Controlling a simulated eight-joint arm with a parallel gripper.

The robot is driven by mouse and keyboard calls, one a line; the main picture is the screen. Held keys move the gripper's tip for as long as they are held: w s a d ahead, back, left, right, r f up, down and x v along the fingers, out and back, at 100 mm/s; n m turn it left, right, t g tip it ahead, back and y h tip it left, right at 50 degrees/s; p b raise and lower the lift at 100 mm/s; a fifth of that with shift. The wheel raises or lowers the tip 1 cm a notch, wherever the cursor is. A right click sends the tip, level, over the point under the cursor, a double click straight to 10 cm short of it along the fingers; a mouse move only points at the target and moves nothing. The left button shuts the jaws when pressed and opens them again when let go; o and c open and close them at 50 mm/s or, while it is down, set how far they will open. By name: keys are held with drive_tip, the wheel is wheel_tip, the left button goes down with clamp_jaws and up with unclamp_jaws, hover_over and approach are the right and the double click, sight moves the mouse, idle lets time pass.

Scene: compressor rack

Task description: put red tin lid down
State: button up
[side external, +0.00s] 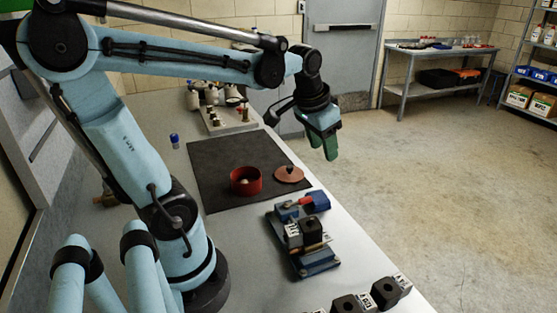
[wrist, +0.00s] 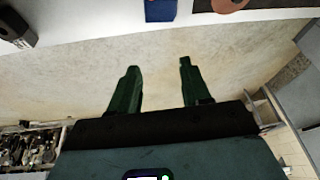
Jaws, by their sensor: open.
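The red tin lid (side external: 289,175) lies flat on the dark mat, with a small knob on top. The open red tin (side external: 246,187) stands to its left on the same mat, with something small and pale inside. My gripper (side external: 323,148) is raised beyond the bench's right edge, apart from the lid, with its green fingers pointing down. In the wrist view my gripper (wrist: 159,64) is open, with nothing between its fingers. A reddish piece at the top edge of that view looks like part of the lid (wrist: 230,4).
A blue vise-like fixture (side external: 318,262) with dark and labelled blocks stands in front of the mat (side external: 222,157). Several black blocks (side external: 385,291) line the near bench edge. A rack with bottles (side external: 228,117) stands behind the mat, and a small blue-capped bottle (side external: 174,141) to its left.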

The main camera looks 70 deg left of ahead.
drive_tip(key=s+d+f+t, duration=0.1)
drive_tip(key=s+d, duration=0.1)
drive_tip(key=d, duration=0.3)
drive_tip(key=s+d+f+m+t+h, duration=0.1)
drive_tip(key=s+d+t, duration=0.1)
drive_tip(key=d, duration=0.3)
drive_tip(key=shift+f, duration=0.25)
